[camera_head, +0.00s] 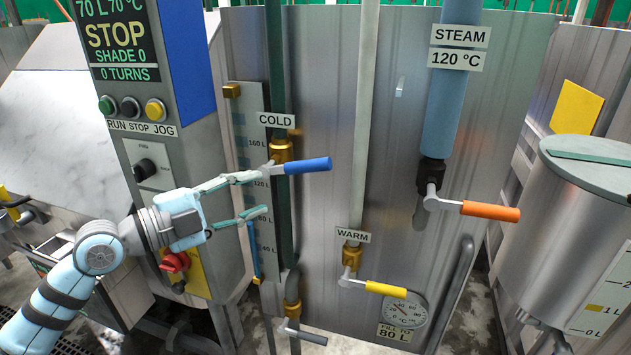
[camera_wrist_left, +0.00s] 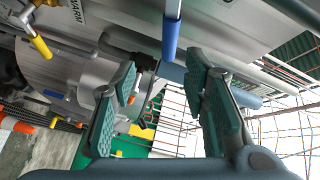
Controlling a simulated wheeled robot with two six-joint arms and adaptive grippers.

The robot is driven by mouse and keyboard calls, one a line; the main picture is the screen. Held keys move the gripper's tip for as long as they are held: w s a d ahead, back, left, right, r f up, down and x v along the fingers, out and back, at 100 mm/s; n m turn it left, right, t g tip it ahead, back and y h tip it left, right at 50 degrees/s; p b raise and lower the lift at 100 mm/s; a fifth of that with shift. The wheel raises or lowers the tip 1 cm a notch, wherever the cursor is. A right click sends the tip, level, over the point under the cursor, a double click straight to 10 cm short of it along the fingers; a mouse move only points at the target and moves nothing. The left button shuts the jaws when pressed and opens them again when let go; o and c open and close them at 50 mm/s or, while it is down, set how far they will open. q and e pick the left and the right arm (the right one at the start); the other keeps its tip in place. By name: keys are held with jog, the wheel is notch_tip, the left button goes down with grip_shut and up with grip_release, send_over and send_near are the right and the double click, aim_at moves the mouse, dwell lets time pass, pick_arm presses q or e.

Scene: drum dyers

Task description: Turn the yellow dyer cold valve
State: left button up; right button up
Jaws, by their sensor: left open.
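The cold valve has a blue handle (camera_head: 308,166) pointing right from a brass body (camera_head: 281,150), under a COLD label (camera_head: 276,121). In the left wrist view the blue handle (camera_wrist_left: 171,38) hangs down from the top, between the directions of the two fingers. My left gripper (camera_head: 259,194) is open, with its upper fingertip close to the valve's grey lever base and its lower finger below it. The left wrist view shows the open fingers (camera_wrist_left: 163,80) with nothing between the pads. Whether a finger touches the lever I cannot tell. My right gripper is out of view.
A warm valve with a yellow handle (camera_head: 386,289) and a gauge (camera_head: 405,309) sit lower right. A steam valve with an orange handle (camera_head: 490,211) is further right. A control box (camera_head: 133,110) with a red knob (camera_head: 175,262) stands left, close to my arm. A metal drum (camera_head: 575,220) stands right.

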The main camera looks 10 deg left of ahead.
aim_at(307, 169)
pick_arm(q)
jog(key=shift+h, duration=0.3)
jog(key=p+x, duration=0.1)
jog(key=x, duration=0.3)
jog(key=r+p+x, duration=0.1)
jog(key=x, duration=0.4)
jog(key=p+x, duration=0.2)
jog(key=x, duration=0.2)
jog(key=shift+w+d+r, duration=0.25)
jog(key=shift+w+r, duration=0.05)
jog(key=shift+c, duration=0.4)
grip_shut()
jog(key=shift+f+m, duration=0.15)
jog(key=shift+m, duration=0.15)
